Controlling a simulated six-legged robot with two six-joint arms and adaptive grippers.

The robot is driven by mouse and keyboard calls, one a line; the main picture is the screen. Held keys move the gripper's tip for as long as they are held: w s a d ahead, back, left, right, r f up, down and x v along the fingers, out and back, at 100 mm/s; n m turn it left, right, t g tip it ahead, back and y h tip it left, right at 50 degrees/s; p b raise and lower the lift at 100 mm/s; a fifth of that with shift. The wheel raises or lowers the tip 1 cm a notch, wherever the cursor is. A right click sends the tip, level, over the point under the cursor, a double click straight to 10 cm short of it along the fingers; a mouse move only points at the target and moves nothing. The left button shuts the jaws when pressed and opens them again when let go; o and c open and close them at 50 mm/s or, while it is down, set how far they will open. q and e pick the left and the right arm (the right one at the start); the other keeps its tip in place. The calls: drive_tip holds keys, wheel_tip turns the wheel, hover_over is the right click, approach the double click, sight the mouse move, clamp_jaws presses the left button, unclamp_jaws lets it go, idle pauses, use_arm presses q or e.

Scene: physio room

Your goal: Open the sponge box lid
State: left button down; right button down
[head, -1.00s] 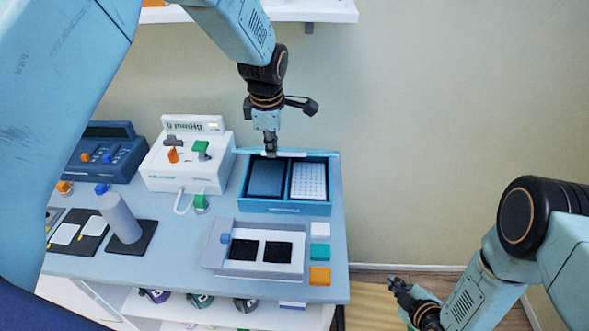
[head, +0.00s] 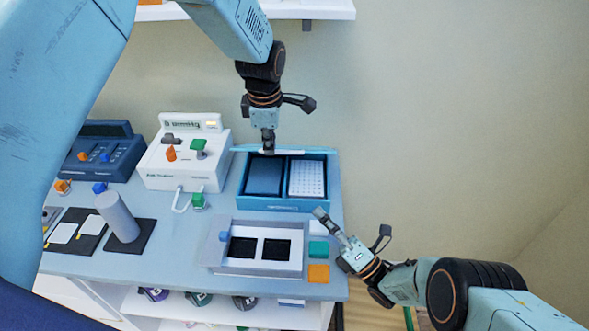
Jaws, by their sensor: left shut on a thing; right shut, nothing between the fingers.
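The sponge box (head: 284,205) is a blue open-topped box at the back right of the table. It holds a dark blue sponge (head: 264,177) and a white dotted one (head: 306,178). Its lid (head: 243,149) stands raised at the back edge, seen nearly edge-on. My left gripper (head: 268,146) points down and is shut on the lid's edge at the back of the box. My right gripper (head: 325,217) is shut and empty, just off the box's front right corner, above the table's right edge. Whether its tip touches anything, I cannot tell.
A grey tray (head: 215,255) with two black pads lies in front of the box. Teal (head: 318,249) and orange (head: 318,273) blocks lie to its right. A white device (head: 186,178), a blue console (head: 104,155) and a grey bottle (head: 118,217) stand to the left.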

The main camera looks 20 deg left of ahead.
use_arm(q)
drive_tip(key=shift+w, duration=0.35)
use_arm(e)
drive_tip(key=shift+s+a+r, duration=0.1)
drive_tip(key=shift+a+r, duration=0.15)
drive_tip(key=shift+a, duration=0.05)
drive_tip(key=w+d+r+x, duration=0.1)
drive_tip(key=x, duration=1.1)
drive_tip(key=shift+w+d+r, duration=0.15)
drive_tip(key=shift+w+r, duration=0.15)
drive_tip(key=shift+w, duration=0.1)
